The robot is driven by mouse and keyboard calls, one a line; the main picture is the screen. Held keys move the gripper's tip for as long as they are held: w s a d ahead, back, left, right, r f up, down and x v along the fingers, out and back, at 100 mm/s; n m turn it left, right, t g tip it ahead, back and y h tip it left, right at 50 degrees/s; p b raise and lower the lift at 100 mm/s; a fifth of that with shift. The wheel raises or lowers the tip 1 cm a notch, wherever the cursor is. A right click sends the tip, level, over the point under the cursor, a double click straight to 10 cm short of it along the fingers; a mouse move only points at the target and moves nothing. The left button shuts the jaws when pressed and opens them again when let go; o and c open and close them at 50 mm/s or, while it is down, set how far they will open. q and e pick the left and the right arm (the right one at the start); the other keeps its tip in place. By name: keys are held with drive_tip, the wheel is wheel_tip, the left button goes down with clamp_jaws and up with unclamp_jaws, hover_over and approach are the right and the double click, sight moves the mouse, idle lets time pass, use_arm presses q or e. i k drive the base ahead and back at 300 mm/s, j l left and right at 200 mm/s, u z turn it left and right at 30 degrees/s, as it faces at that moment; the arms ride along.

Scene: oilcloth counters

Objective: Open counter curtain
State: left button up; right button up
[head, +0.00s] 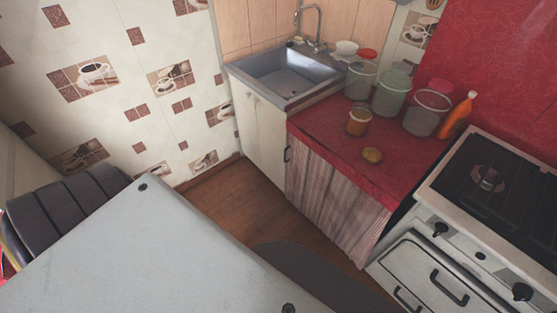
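The counter curtain (335,205) is a pinkish-grey striped cloth in pleats. It hangs under the red oilcloth counter (325,128), between the sink cabinet and the stove. It is drawn across the front, so the space behind it is hidden. Its lower right part is close to the stove's side. Neither of my grippers shows in the head view.
A pale table top (140,250) fills the foreground, with a dark chair (70,205) at its left and a dark seat (315,275) beyond its right edge. Wooden floor (235,195) lies open before the curtain. A white stove (440,250) stands right; jars (390,95) stand on the counter.

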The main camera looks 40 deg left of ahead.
sight(298, 153)
drive_tip(key=u, duration=0.95)
